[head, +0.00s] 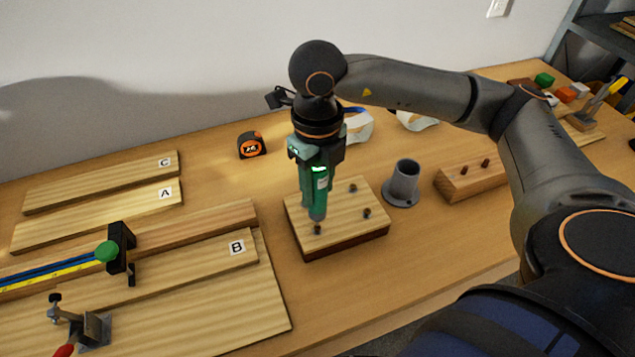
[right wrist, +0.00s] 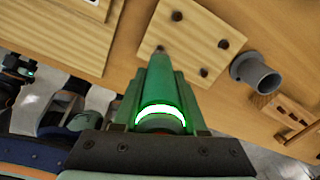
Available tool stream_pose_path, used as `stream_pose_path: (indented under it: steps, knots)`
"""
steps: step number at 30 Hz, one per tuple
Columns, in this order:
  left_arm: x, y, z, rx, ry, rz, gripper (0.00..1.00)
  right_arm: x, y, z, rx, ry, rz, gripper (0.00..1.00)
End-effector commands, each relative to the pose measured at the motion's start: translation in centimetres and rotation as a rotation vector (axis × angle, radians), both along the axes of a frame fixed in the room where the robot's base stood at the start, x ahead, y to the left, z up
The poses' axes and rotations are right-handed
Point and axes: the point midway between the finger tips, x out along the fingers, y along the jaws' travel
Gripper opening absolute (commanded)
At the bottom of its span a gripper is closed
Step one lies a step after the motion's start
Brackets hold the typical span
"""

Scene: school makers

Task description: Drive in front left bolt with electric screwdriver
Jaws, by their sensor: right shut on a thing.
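My right gripper (head: 319,148) is shut on a green electric screwdriver (head: 319,185) and holds it nearly upright, nose down. The screwdriver (right wrist: 161,85) also shows in the right wrist view with a lit green ring. Its tip is over the front left bolt (head: 317,230) of a wooden block (head: 345,235). I cannot tell for sure whether the tip touches the bolt. Other dark bolts stand at the block's back right (head: 353,187) and front right (head: 367,213).
A grey cylindrical holder (head: 403,184) stands right of the block, and a wooden piece with dark pegs (head: 468,177) lies beyond it. A tape measure (head: 251,145) sits behind. Boards A (head: 120,205), B (head: 190,265) and C (head: 110,178) and a clamp (head: 121,250) fill the left.

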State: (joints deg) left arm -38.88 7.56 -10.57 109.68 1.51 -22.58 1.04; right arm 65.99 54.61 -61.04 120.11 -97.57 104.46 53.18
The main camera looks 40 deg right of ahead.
Motion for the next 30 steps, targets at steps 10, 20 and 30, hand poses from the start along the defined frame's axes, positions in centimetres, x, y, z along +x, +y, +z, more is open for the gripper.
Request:
stream_pose_path:
  steps: [10,20,30]
  knots:
    - [0.0,0.0,-0.3,-0.001,0.000,0.001,0.50,0.0,0.0,-0.3,0.000,-0.001,0.000,0.00]
    - [0.0,0.0,-0.7,-0.001,0.000,0.001,0.50,0.0,0.0,-0.7,0.000,-0.001,0.000,0.00]
    - [0.0,0.0,-1.0,-0.001,0.000,0.001,0.50,0.0,0.0,-0.9,0.000,-0.001,0.000,0.00]
